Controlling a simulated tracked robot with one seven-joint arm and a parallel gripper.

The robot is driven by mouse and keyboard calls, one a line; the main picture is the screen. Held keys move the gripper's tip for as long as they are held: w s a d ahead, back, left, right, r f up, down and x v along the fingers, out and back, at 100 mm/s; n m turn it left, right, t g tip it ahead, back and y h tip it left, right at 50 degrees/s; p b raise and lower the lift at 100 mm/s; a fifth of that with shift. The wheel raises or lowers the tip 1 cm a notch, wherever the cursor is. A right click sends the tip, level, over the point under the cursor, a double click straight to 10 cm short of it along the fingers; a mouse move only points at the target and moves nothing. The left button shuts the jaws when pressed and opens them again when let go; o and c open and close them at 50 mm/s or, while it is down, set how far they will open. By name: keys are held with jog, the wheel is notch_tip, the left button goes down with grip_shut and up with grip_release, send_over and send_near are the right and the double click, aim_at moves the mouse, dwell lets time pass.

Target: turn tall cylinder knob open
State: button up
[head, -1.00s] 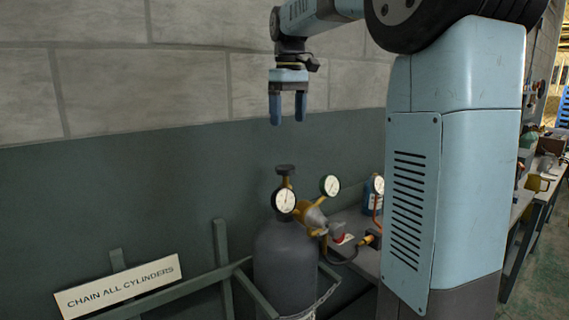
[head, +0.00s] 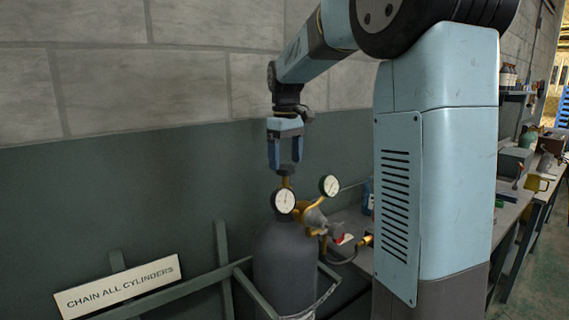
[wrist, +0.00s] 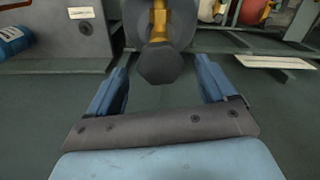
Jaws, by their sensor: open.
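The tall grey cylinder (head: 284,258) stands upright in a rack, with a brass valve and two round gauges at its top. My gripper (head: 285,167) points down right above the brass valve stem. The cylinder's dark knob is hidden by my gripper in the head view. In the wrist view the dark knob (wrist: 160,64) sits on its brass stem (wrist: 158,22), centred between my open fingertips. The fingers stand apart on both sides with a visible gap to the knob.
A sign (head: 118,287) reading "CHAIN ALL CYLINDERS" is on the rack (head: 222,262) at left. A brass regulator (head: 312,218) with a gauge (head: 329,186) juts to the right of the valve. A bench lies to the right. The wall is close behind.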

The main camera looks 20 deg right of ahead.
aim_at(286, 167)
jog(key=shift+f, duration=0.9)
jog(key=shift+c, duration=0.5)
jog(key=c, duration=1)
jog(key=shift+o, duration=0.2)
jog(key=shift+m, duration=1.4)
jog(key=o, duration=1.1)
jog(key=shift+c, duration=0.2)
notch_tip(286, 167, up, 14)
jog(key=shift+f, duration=0.15)
jog(key=shift+s, duration=0.1)
